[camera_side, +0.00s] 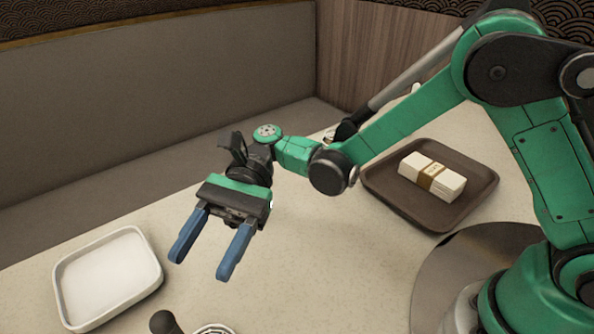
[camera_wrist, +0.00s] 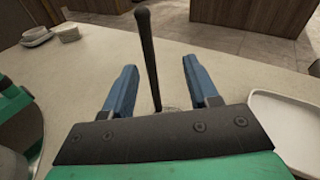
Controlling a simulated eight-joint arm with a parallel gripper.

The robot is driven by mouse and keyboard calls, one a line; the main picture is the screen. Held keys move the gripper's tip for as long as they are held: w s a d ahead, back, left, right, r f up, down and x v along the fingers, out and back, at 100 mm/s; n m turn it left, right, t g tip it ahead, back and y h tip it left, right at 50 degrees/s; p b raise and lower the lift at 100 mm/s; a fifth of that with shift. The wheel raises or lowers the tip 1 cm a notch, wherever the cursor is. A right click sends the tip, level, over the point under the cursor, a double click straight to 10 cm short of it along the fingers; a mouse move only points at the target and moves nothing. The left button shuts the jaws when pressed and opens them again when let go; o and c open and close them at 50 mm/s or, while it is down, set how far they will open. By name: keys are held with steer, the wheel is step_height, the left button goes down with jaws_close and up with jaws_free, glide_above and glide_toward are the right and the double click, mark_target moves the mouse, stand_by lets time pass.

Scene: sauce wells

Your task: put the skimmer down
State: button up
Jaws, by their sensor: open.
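My gripper (camera_side: 203,262) is open and empty above the pale table, its two blue fingers apart. In the wrist view, a dark, rod-like handle, seemingly the skimmer's (camera_wrist: 149,55), shows between the open fingers (camera_wrist: 159,68), touching neither as far as I can see. Its lower end meets a small pale part mostly hidden behind my gripper's body. In the side view, the dark rounded handle end (camera_side: 162,322) shows at the bottom edge, beside a round metallic piece (camera_side: 213,330) cut off by the frame. I cannot tell what the skimmer rests on.
A white shallow dish (camera_side: 108,278) lies left of my gripper; a white tray-like edge (camera_wrist: 290,125) shows at right in the wrist view. A brown tray (camera_side: 395,190) holds a white banded bundle (camera_side: 432,177). Small white dishes (camera_wrist: 37,35) sit far left. Table between is clear.

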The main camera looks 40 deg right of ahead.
steer(key=d+n+t+h, duration=1)
steer(key=d+t+h, duration=0.3)
steer(key=d, duration=1.2)
steer(key=t, duration=0.3)
steer(key=shift+w+d+h, duration=0.15)
steer(key=shift+h, duration=0.15)
